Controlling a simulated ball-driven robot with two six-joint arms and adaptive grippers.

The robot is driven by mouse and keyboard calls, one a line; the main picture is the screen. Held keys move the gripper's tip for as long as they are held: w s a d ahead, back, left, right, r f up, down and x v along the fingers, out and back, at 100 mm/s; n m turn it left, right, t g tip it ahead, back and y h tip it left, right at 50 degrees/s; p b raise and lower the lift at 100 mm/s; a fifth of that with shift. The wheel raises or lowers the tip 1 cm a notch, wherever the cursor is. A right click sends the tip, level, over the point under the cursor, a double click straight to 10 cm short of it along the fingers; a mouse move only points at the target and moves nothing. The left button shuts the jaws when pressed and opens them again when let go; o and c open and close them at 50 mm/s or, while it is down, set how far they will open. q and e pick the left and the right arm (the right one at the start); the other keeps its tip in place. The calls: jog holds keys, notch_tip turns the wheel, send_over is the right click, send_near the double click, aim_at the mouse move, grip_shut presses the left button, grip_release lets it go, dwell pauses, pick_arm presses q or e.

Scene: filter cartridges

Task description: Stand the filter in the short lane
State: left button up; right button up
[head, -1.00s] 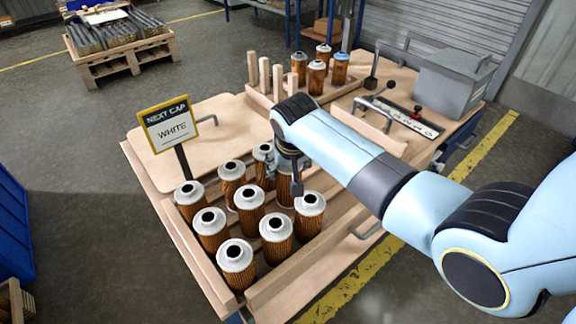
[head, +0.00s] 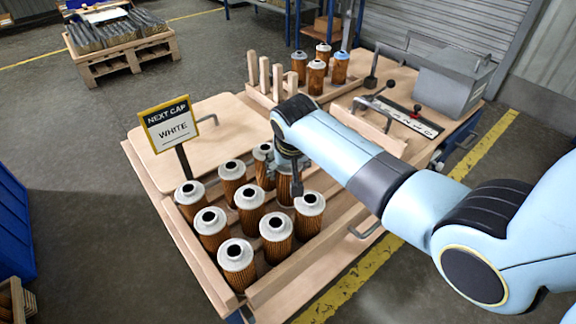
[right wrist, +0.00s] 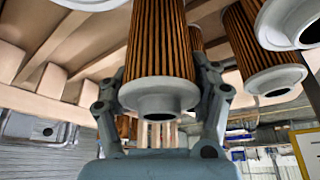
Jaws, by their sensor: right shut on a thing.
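Several similar filters, such as the front one (head: 236,262), stand upright in the tray. A back rack (head: 262,98) has upright wooden posts and several filters, one with a blue cap (head: 341,59). I cannot tell which lane is the short one.
A sign (head: 170,123) reading "NEXT CAP WHITE" stands left of the filters. A wooden board (head: 228,125) with a handle lies behind them. A grey box (head: 452,82) and a marked strip (head: 408,118) with a red knob are at the back right. Neighbouring filters stand close to the held one.

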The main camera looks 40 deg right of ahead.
jog(key=shift+f, duration=0.2)
jog(key=shift+f+b, duration=0.85)
jog(key=shift+f, duration=0.45)
jog(key=o, duration=1.4)
jog(key=v, duration=1.2)
